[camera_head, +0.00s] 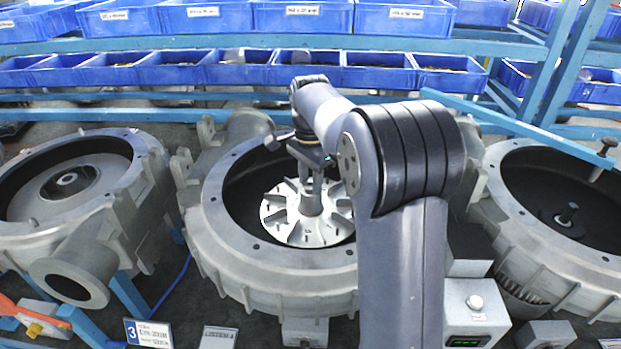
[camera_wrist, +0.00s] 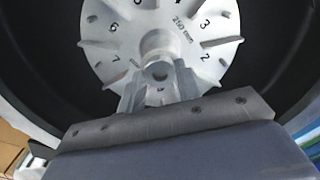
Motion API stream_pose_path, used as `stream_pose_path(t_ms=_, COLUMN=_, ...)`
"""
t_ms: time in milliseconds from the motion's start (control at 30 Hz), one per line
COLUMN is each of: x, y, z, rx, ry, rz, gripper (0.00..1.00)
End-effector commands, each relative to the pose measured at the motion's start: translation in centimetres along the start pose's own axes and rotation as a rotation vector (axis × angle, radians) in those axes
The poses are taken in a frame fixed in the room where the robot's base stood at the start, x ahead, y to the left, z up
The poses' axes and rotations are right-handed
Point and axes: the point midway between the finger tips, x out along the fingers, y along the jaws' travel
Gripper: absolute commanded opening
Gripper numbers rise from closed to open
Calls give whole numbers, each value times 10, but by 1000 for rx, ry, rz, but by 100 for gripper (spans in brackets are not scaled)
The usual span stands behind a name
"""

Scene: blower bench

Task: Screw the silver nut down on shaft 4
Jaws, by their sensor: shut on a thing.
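A silver bladed impeller (camera_head: 285,226) lies inside the middle grey blower housing (camera_head: 230,245). My gripper (camera_head: 312,185) points down over the impeller's hub. In the wrist view my gripper (camera_wrist: 160,80) has its two fingers on either side of a small silver piece with a dark centre, which looks like the silver nut (camera_wrist: 160,70), at the hub. The fingers hide much of it, and its thread is not visible. I cannot tell how far down it sits. The shaft itself is hidden.
A left housing (camera_head: 105,222) holds another wheel. A right housing (camera_head: 550,245) has a bare dark shaft (camera_head: 567,214). A card marked 3 (camera_head: 148,333) stands at the front. Blue bins (camera_head: 240,72) line the racks behind. My arm covers the middle housing's right side.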

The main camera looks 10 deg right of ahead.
Motion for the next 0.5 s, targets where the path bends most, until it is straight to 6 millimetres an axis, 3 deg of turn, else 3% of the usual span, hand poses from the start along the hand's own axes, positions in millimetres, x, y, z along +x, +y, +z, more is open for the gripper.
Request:
stream_pose_path(t_ms=300, x=0, y=0, z=0, rx=320, ry=0, rz=0, gripper=0)
stream_pose_path(t_ms=500, x=0, y=0, z=0, rx=355, ry=0, rz=0, gripper=0)
